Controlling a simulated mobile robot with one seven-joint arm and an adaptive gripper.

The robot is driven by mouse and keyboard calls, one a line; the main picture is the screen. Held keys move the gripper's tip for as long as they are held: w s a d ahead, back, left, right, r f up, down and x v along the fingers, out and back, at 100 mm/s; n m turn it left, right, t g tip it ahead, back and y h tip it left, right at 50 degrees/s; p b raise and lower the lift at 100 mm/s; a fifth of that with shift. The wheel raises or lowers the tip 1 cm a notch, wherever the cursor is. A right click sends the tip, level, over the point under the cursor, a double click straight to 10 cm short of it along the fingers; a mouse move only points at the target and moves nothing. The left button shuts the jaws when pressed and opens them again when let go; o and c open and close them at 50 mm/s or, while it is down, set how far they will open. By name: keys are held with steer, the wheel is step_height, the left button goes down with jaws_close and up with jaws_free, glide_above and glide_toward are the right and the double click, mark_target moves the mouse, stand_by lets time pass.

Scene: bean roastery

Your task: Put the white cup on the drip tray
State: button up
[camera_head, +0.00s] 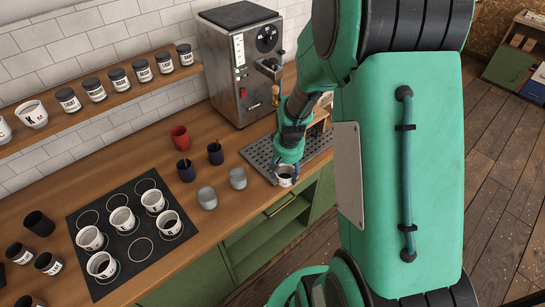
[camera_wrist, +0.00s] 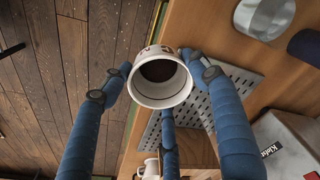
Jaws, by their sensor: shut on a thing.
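The white cup (camera_head: 286,181) is in my gripper (camera_head: 287,165), at the front edge of the counter by the drip tray. In the wrist view the cup (camera_wrist: 162,92) has its open mouth towards the camera and a dark inside. My gripper (camera_wrist: 163,85) is shut on it, with blue fingers around its sides. The drip tray (camera_head: 259,153) is a grey perforated plate in front of the coffee machine. In the wrist view the tray (camera_wrist: 241,82) lies behind and to the right of the cup. I cannot tell the cup's height above the counter.
The steel coffee machine (camera_head: 240,62) stands behind the tray. Grey cups (camera_head: 238,178), dark mugs (camera_head: 215,153) and a red mug (camera_head: 180,138) stand left of the tray. In the wrist view another light cup (camera_wrist: 263,16) is near the top.

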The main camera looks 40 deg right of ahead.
steer(key=w+d+f+b, duration=0.1)
steer(key=w+d, duration=0.6)
steer(key=w, duration=0.6)
steer(key=shift+d+f, duration=0.2)
steer(key=shift+d, duration=0.15)
steer(key=shift+w, duration=0.1)
steer(key=shift+w+d+f+b, duration=0.15)
steer(key=shift+f, duration=0.75)
steer(key=shift+w+d+f+b, duration=0.1)
steer(key=shift+w+f+b, duration=0.05)
steer(key=shift+f, duration=0.75)
steer(key=o, duration=1.3)
steer(key=shift+f, duration=0.15)
steer(key=shift+r, duration=0.2)
